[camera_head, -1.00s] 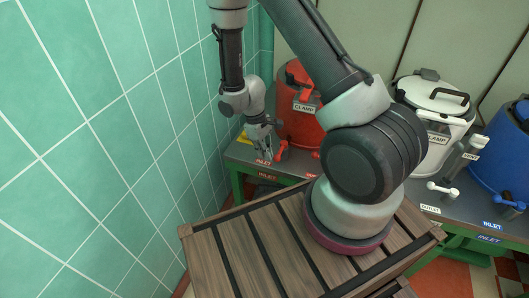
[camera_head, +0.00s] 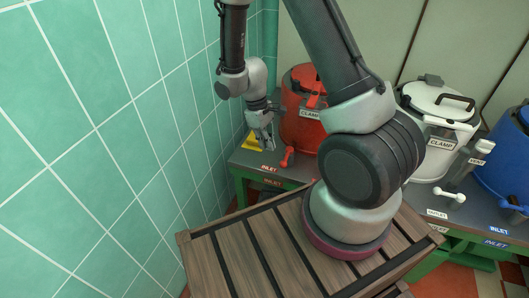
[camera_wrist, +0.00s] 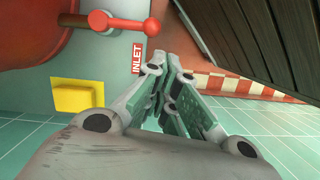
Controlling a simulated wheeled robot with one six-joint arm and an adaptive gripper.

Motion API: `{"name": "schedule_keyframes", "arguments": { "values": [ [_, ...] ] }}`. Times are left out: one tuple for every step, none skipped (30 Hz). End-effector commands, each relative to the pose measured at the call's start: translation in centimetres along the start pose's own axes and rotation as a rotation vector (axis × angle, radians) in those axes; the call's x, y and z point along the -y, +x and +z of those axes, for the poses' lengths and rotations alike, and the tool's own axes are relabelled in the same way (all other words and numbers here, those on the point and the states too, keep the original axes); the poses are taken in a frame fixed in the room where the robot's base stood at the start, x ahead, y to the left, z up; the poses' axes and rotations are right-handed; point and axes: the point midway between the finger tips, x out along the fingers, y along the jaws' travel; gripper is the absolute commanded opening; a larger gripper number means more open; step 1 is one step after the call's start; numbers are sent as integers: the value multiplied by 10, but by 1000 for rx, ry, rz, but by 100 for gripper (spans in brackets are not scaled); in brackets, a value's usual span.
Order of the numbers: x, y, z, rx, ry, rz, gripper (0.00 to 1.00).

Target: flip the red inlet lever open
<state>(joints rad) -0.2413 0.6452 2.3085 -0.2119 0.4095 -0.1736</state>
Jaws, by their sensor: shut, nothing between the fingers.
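The red inlet lever (camera_head: 288,157) is at the front of the red kettle (camera_head: 299,128), low down, above the bench. In the wrist view the lever (camera_wrist: 125,24) is a red bar running right from a large round hub to a small ball end. My gripper (camera_head: 269,147) is shut and empty, just left of the lever in the head view. In the wrist view the gripper's fingertips (camera_wrist: 177,58) are below and right of the ball end, with a visible gap in the picture. The true depth between them is unclear.
A yellow block (camera_wrist: 77,97) lies on the grey bench beside the INLET label (camera_wrist: 136,59). The tiled wall (camera_head: 130,110) is close on the left. A white kettle (camera_head: 437,105) and a blue kettle (camera_head: 505,165) stand to the right. A slatted wooden crate (camera_head: 225,255) is in front.

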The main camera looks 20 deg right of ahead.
Motion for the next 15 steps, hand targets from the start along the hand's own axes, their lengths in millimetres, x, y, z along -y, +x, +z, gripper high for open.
{"name": "schedule_keyframes", "arguments": {
  "values": [
    [0,-8,2,-2,2,1,0],
    [0,-11,2,-2,3,1,0],
    [-1,-15,3,-2,2,1,0],
    [0,-17,4,-1,2,0,0],
    [0,-19,5,0,2,0,0],
    [0,-21,5,0,1,0,0],
    [0,-22,5,0,1,0,0],
    [0,-23,6,0,1,0,0],
    [0,-23,6,0,2,0,0],
    [0,-23,6,0,2,0,0],
    [0,-23,6,0,2,0,0],
    [0,-23,6,0,2,-1,0],
    [0,-23,6,0,2,-1,0],
    [0,-23,6,0,2,-1,0],
    [0,-23,6,0,2,-1,0]
  ]
}}
